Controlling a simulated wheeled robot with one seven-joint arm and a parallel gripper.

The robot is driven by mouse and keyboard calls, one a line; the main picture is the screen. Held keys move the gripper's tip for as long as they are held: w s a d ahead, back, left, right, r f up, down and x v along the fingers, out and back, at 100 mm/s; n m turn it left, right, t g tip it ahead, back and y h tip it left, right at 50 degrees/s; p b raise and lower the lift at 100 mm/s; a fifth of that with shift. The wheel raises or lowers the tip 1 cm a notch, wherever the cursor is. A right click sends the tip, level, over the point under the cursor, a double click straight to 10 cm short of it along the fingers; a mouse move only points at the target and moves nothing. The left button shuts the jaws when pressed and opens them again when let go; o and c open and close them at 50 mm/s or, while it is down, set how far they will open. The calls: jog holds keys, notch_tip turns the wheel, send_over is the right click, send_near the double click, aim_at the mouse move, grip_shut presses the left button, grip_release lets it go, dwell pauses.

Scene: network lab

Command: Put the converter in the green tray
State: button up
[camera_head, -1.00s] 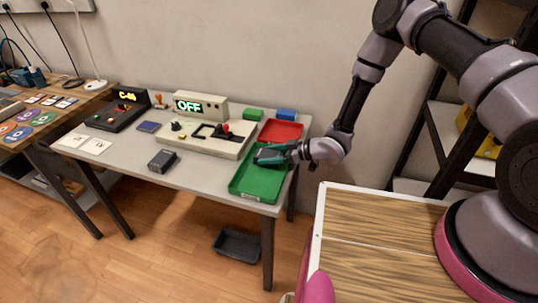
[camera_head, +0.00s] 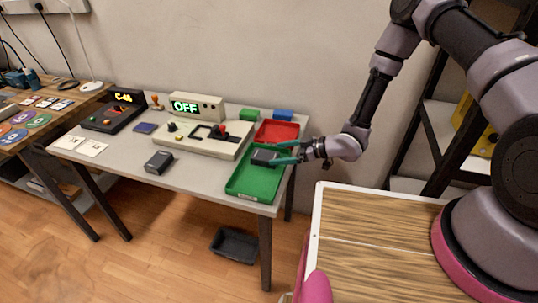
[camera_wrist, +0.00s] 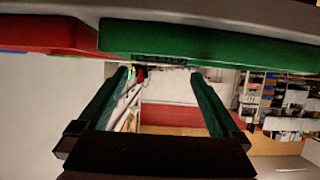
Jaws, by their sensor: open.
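A dark grey box, which looks like the converter (camera_head: 262,157), is at the far end of the green tray (camera_head: 251,185). It appears to rest inside, though its underside is hidden. My gripper (camera_head: 277,153) is open at the box's right side, its teal fingers spread, and the tips are close to the box. I cannot tell whether they touch it. In the wrist view my gripper (camera_wrist: 161,73) is open with nothing clearly held between the fingers. The green tray (camera_wrist: 215,46) crosses the top of that view.
A red tray (camera_head: 277,132) lies behind the green one. Another dark box (camera_head: 159,162) lies on the grey table (camera_head: 203,176). A console with a lit OFF sign (camera_head: 198,106) and green (camera_head: 250,115) and blue (camera_head: 283,115) blocks stand behind.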

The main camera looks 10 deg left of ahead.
jog(key=v, duration=0.6)
jog(key=w+d+r+m+t+h, duration=0.3)
jog(key=w+d+r+t+h, duration=0.15)
jog(key=w+d+r, duration=0.75)
jog(key=w+d+r+m+t+h, duration=0.1)
jog(key=w+d+r+m+h, duration=0.15)
jog(key=d+r, duration=0.35)
jog(key=w+d+r+m+t+h, duration=0.1)
jog(key=d+r+m+h, duration=0.25)
jog(key=r, duration=0.55)
jog(key=s+d+r+m+h, duration=0.1)
jog(key=s+d+r+m, duration=0.2)
jog(key=s+d+r, duration=0.3)
jog(key=s+d+r+m+h, duration=0.2)
jog(key=s+d+r+m, duration=0.1)
jog(key=r, duration=0.4)
jog(key=s+r+m+y, duration=0.1)
jog(key=s+r+m, duration=0.2)
jog(key=s, duration=0.6)
jog(key=s+r+m+y, duration=0.1)
jog(key=s+r+m, duration=0.2)
jog(key=s, duration=0.7)
notch_tip(320, 180, up, 2)
jog(key=shift+s+d+r+g, duration=0.15)
jog(key=shift+d+r+g, duration=0.05)
jog(key=shift+g, duration=0.15)
